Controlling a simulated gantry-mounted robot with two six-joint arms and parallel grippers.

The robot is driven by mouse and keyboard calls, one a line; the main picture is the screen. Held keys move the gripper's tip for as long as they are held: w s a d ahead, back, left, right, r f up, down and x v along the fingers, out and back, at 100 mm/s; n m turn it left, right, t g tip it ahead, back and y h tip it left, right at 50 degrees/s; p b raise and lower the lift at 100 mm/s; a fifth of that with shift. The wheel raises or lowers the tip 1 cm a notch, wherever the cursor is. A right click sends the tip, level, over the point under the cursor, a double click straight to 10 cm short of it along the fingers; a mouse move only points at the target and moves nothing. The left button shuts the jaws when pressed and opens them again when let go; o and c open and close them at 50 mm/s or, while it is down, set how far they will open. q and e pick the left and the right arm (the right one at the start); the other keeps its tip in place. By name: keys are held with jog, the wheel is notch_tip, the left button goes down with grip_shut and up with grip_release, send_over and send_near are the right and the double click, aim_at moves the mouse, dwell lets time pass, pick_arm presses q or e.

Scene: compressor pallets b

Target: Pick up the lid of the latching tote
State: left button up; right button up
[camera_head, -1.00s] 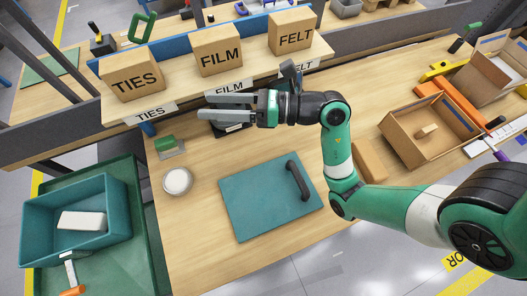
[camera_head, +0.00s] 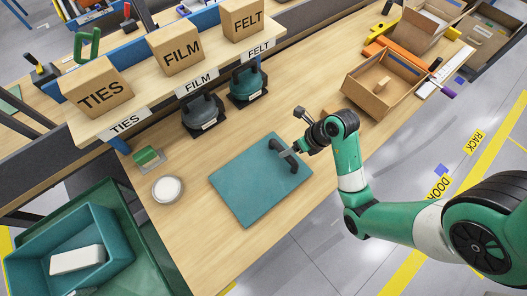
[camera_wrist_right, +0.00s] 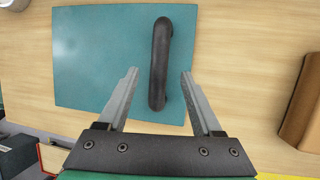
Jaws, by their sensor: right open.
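The lid (camera_head: 245,185) is a flat teal panel lying on the wooden table, with a black arched handle (camera_head: 285,157) near its right side. The lid (camera_wrist_right: 100,60) and its handle (camera_wrist_right: 159,65) also fill the middle of the right wrist view. My right gripper (camera_head: 292,148) is at the handle; in the wrist view its open jaws (camera_wrist_right: 159,73) show one finger on each side of the handle, with gaps. Whether the fingers are down at handle height I cannot tell. The open teal tote (camera_head: 97,222) stands at lower left with a white block inside. My left gripper is not in view.
Two dark-based devices (camera_head: 203,113) stand under the shelf with labelled boxes (camera_head: 176,50). An open cardboard box (camera_head: 380,88) is at right.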

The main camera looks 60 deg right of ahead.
jog(key=b+x, duration=0.2)
jog(key=x, duration=0.3)
jog(key=shift+w+f+b, duration=0.2)
jog(key=shift+f+b, duration=0.05)
jog(key=shift+b, duration=0.1)
jog(key=shift+f, duration=0.2)
dwell(0.4)
grip_shut()
dwell(1.2)
